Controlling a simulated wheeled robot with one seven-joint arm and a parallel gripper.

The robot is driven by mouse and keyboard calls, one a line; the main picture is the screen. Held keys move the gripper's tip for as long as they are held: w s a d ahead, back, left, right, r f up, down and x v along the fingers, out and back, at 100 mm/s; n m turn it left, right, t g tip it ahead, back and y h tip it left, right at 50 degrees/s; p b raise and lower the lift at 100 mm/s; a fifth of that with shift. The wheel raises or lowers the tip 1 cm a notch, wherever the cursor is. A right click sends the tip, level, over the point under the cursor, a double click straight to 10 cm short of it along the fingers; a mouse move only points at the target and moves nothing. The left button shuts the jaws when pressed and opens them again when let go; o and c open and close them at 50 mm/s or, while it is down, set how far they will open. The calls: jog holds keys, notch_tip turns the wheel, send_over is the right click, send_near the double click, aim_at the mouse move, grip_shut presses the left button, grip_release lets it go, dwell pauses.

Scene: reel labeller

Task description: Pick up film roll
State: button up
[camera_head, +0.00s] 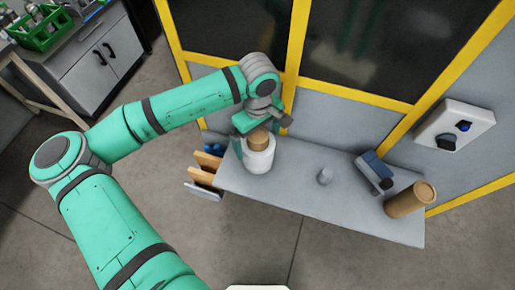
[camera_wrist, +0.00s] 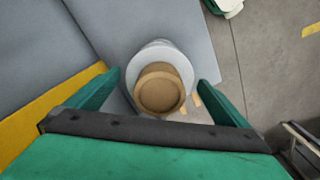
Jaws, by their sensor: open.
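The film roll (camera_head: 259,159) is a white cylinder with a brown core (camera_head: 258,140) standing out of its top. It stands upright at the left end of the grey table. In the wrist view the white roll (camera_wrist: 150,54) and its round brown core end (camera_wrist: 160,90) lie between my two green fingers. My gripper (camera_wrist: 158,82) is open, with one finger on each side of the roll and gaps on both sides. In the head view my gripper (camera_head: 250,137) is at the roll's top, and part of the roll is hidden behind it.
A yellow-framed wall (camera_head: 340,99) with a control box (camera_head: 453,125) stands behind. Orange-brown panels (camera_head: 204,177) sit at the table's left end.

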notch_tip(320, 180, down, 3)
jog(key=shift+w+r, duration=0.15)
jog(key=shift+r, duration=0.05)
jog(key=c, duration=1.7)
jog(key=shift+o, duration=0.2)
